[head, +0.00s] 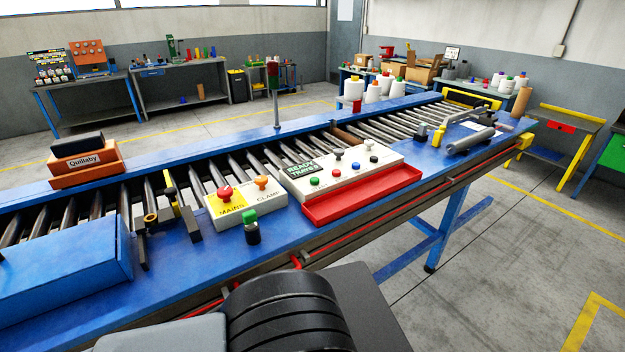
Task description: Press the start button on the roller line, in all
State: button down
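The roller line (170,193) runs across the view with blue side rails. On its near rail is a yellow-and-white box (247,212) marked MAINS and CLAMP, with a red knob (225,194) and an orange knob (261,183). To its right a white panel (345,181) has a small dark display and several coloured buttons, one green (315,181). A separate green-topped button (250,217) on a dark round base stands in front of the yellow-and-white box. No label reading "start" can be made out. My gripper is not in view; dark parts of my own body fill the bottom centre.
A red tray (362,197) lies in front of the white panel. A blue box (62,267) and an orange Quillaby block (86,165) are at left. A signal post (275,95) rises behind the panels.

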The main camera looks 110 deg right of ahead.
aim_at(314, 181)
jog(key=k, duration=1.3)
jog(key=z, duration=1.2)
